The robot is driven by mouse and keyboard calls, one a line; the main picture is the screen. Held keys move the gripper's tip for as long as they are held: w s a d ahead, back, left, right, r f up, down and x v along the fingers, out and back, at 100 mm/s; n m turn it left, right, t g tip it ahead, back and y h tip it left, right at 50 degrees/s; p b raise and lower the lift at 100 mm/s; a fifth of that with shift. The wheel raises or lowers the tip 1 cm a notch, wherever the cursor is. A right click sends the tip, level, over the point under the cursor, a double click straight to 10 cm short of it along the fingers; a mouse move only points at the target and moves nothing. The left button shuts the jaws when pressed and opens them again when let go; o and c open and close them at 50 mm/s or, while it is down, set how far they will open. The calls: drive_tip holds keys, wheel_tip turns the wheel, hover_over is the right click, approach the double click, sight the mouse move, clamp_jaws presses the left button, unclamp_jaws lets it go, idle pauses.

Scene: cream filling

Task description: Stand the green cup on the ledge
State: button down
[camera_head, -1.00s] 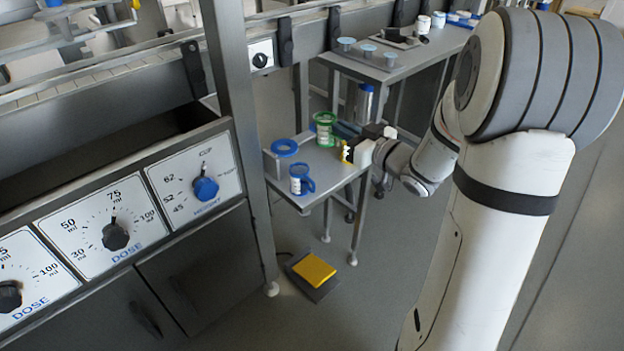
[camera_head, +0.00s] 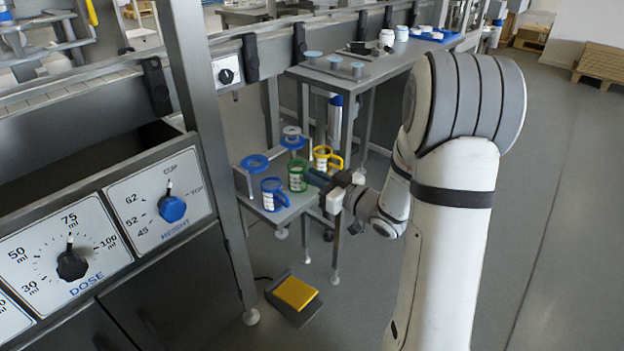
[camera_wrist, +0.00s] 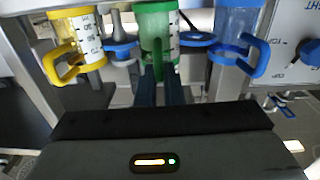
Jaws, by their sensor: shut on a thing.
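The green cup (camera_head: 297,176) is upright between the blue cup (camera_head: 272,196) and the yellow cup (camera_head: 326,160), at the small grey ledge (camera_head: 285,218). Its base looks about level with theirs; I cannot tell whether it touches the surface. My gripper (camera_head: 316,180) is to its right, shut on the green cup's handle. In the wrist view, the two dark fingers (camera_wrist: 160,84) close on the handle side of the green cup (camera_wrist: 153,25), with the yellow cup (camera_wrist: 82,38) left and the blue cup (camera_wrist: 236,38) right.
A blue ring stand (camera_head: 255,162) and another blue ring stand (camera_head: 292,142) are behind the cups. A grey post (camera_head: 208,140) rises left of the ledge. A taller table (camera_head: 370,72) is behind. A yellow pedal (camera_head: 295,293) lies on the floor. Floor at right is clear.

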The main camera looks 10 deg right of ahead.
drive_tip(key=c, duration=2)
unclamp_jaws()
drive_tip(key=shift+f, duration=0.2)
drive_tip(key=o, duration=0.4)
drive_tip(key=shift+r, duration=0.1)
drive_tip(key=shift+o, duration=0.2)
